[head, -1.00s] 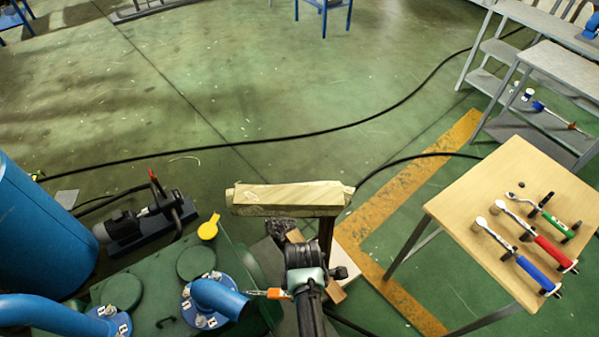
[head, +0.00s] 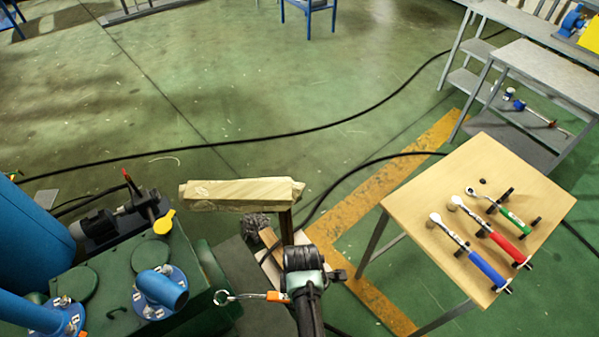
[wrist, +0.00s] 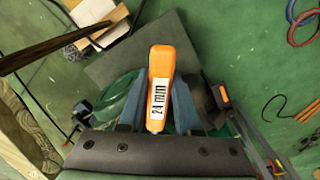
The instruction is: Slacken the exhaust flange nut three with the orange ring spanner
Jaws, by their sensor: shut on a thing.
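The orange ring spanner (head: 277,297) is in my gripper (head: 293,296). Its orange handle, marked 24 mm, lies between the fingers in the wrist view (wrist: 160,80). In the head view its steel ring points left, in the air near the right edge of the green machine (head: 140,285), apart from any nut. A blue flange (head: 178,305) with a blue pipe stub and several nuts with small white labels lies left of the ring. A second blue flange (head: 72,318) is at the lower left. The label numbers are too small to read, so I cannot tell which nut is three.
A wooden beam (head: 240,194) on a post stands just beyond my gripper. A wooden table (head: 420,200) at the right holds blue, red and green-handled tools. A yellow tag (head: 166,221) stands by the machine. A black cable (head: 270,138) crosses the open floor.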

